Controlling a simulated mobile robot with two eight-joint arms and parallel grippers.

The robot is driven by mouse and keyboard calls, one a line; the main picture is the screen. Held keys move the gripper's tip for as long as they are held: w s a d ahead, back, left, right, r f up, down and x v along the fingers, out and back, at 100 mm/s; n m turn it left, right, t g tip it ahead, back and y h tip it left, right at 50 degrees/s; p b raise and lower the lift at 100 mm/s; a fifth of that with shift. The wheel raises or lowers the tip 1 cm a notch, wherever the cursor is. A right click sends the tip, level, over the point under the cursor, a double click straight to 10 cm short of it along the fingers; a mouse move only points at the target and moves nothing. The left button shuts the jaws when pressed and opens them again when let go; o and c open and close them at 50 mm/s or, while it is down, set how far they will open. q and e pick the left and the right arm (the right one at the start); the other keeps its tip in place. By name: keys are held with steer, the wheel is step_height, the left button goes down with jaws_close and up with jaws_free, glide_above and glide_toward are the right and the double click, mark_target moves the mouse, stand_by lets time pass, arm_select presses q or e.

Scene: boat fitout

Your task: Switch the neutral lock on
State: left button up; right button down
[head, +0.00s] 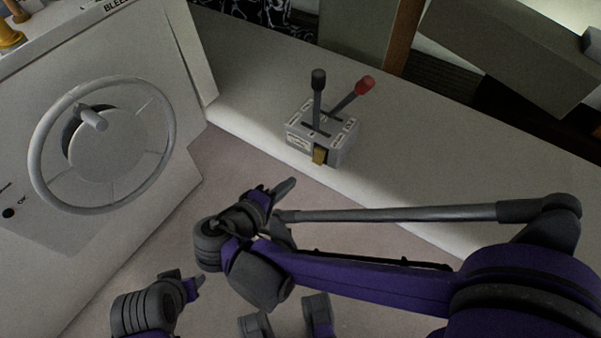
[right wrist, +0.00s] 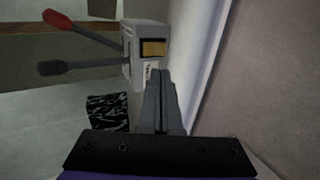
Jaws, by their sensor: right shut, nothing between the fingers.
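The control box (head: 322,135) is a grey unit with a black-knobbed lever (head: 318,95) and a red-knobbed lever (head: 355,95). A yellow-brass tab (head: 319,155), which looks like the neutral lock, sits on its front face. In the right wrist view the tab (right wrist: 153,48) shows just beyond the fingertips. My right gripper (head: 288,187) is shut and empty, in front of and below the box, apart from it in the head view. My left gripper (head: 196,284) is at the lower left, away from the box; its finger opening is not clear.
The box stands on a pale ledge (head: 420,195) with clear surface to its right. A white console with a grey steering wheel (head: 100,145) stands at the left. A grey panel (head: 515,55) is at the upper right.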

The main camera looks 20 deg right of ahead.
mark_target(319, 161)
arm_select(q)
step_height(319, 161, down, 4)
steer(key=b, duration=0.3)
steer(key=shift+w+r, duration=0.15)
arm_select(e)
steer(key=x, duration=1.3)
steer(key=shift+w, duration=0.15)
